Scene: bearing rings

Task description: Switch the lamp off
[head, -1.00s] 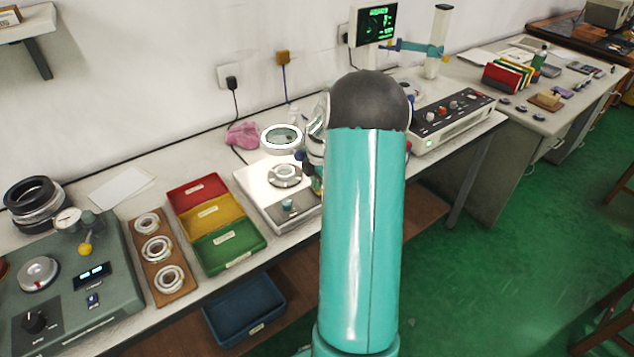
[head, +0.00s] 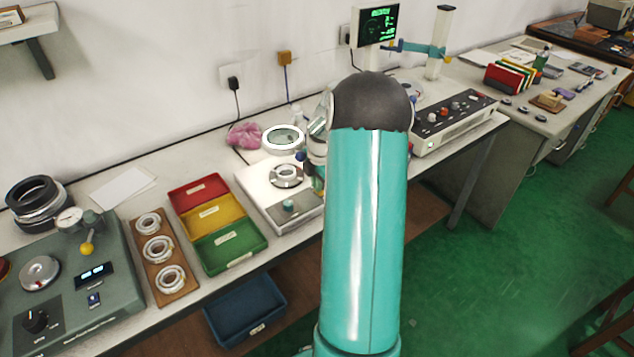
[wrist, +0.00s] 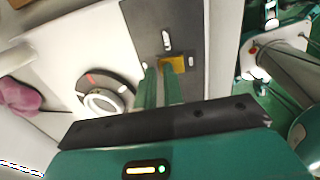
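The ring-shaped lamp head (head: 283,139) stands behind a pale fixture (head: 262,200) on the bench. In the wrist view the bearing ring (wrist: 103,101) lies left of my gripper (wrist: 160,68). My gripper's two green fingers point down at the dark panel (wrist: 150,22), beside a small yellow piece (wrist: 173,62). I cannot tell whether they touch it or whether they are shut. In the head view my arm hides the gripper.
Red, yellow and green trays (head: 215,215) and a wooden board of rings (head: 158,255) sit left of the fixture. A pink cloth (head: 243,135) lies behind it. A control box with knobs (head: 455,118) stands to the right. A blue bin (head: 245,308) is below the bench.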

